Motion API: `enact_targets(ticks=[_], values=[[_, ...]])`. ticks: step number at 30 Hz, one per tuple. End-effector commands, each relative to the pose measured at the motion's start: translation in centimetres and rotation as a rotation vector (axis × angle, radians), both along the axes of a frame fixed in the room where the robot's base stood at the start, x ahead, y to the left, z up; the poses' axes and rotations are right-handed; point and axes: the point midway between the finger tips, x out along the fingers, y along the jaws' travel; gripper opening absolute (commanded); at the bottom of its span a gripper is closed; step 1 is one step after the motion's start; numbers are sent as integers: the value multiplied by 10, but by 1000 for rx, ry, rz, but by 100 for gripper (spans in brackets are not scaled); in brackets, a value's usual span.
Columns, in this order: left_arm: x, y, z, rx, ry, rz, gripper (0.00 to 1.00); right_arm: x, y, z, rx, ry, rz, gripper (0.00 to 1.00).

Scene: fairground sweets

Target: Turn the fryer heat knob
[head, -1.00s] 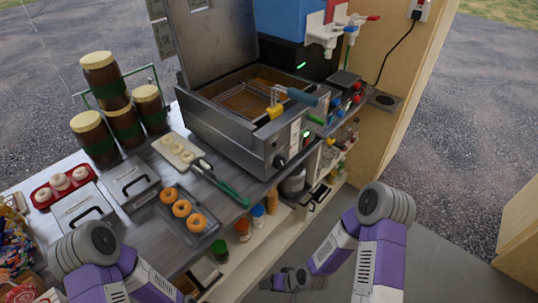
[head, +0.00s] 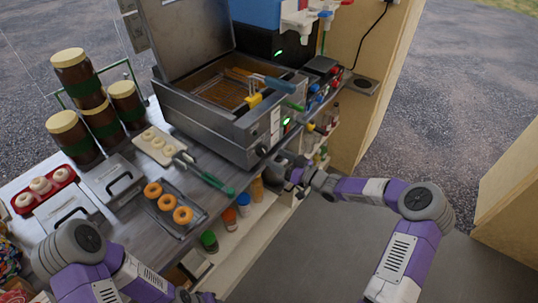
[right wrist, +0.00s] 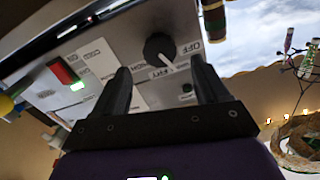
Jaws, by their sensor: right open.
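The steel fryer (head: 205,135) stands on the counter with its lid raised. My right gripper (head: 284,163) is just in front of the panel, close to the knob. In the right wrist view its two fingers (right wrist: 160,72) are open and apart, with the knob between and beyond their tips. Contact is not visible. My left gripper is out of view.
A red switch (right wrist: 63,72) with a lit green lamp is left of the knob in the wrist view. A tray of ring doughnuts (head: 166,215) and green-handled tongs (head: 213,182) lie on the counter. Bottles stand on the shelf below. The floor to the right is clear.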

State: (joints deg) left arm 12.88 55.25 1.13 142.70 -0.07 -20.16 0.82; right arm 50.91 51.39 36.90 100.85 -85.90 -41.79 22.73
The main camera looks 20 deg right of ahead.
Motion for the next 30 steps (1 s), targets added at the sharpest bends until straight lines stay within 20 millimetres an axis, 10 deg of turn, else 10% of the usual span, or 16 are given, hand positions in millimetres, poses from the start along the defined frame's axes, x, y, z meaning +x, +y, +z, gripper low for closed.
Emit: enact_targets(ticks=[19, 30], values=[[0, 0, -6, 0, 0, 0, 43, 34, 27, 0, 1, 2, -1, 72], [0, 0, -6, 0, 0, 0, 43, 34, 27, 0, 1, 2, -1, 17]])
